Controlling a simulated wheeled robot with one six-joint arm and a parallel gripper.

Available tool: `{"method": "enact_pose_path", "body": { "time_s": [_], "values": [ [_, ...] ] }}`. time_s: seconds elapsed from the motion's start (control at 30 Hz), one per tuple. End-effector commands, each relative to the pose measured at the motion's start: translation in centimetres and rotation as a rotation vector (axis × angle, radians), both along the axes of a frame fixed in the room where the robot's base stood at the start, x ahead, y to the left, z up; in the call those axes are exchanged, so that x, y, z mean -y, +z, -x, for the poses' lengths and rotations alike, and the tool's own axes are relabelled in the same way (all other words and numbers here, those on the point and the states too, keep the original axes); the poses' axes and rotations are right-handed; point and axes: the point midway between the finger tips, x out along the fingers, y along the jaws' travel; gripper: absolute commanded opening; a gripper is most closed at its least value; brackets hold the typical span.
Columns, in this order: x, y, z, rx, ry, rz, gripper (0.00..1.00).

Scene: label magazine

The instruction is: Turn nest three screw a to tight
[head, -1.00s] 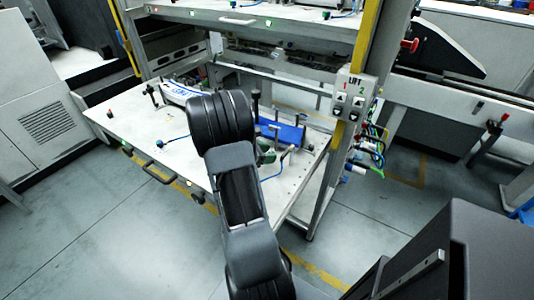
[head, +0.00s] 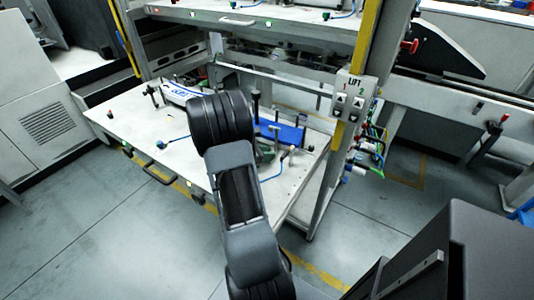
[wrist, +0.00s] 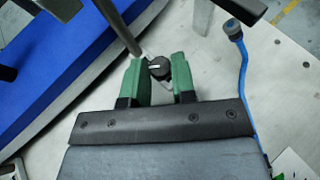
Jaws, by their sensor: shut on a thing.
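In the wrist view, a small dark round knob with a light line across its top, which looks like the screw (wrist: 159,68), sits between the green fingers of my gripper (wrist: 160,75). The fingers are shut on it from both sides. A grey rod rises close beside the knob. I cannot read a nest number or letter here.
A blue block (wrist: 50,60) fills the left of the wrist view; it also shows in the head view (head: 285,134). A blue cable with a grey end (wrist: 236,30) runs along the right. The white table (head: 130,120) has posts and front handles. A lift button box (head: 350,97) stands to the right.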

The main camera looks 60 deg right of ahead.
Motion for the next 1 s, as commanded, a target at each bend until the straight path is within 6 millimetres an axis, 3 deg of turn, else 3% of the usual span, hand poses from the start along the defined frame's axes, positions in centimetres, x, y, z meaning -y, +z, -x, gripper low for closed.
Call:
{"method": "enact_pose_path", "body": {
  "time_s": [0.7,1.0],
  "values": [
    [0.79,0.08,-0.6,-0.001,-0.549,-0.001,0.01],
    [1.01,0.02,-0.64,0.0,-0.703,0.0,0.01]
  ]
}}
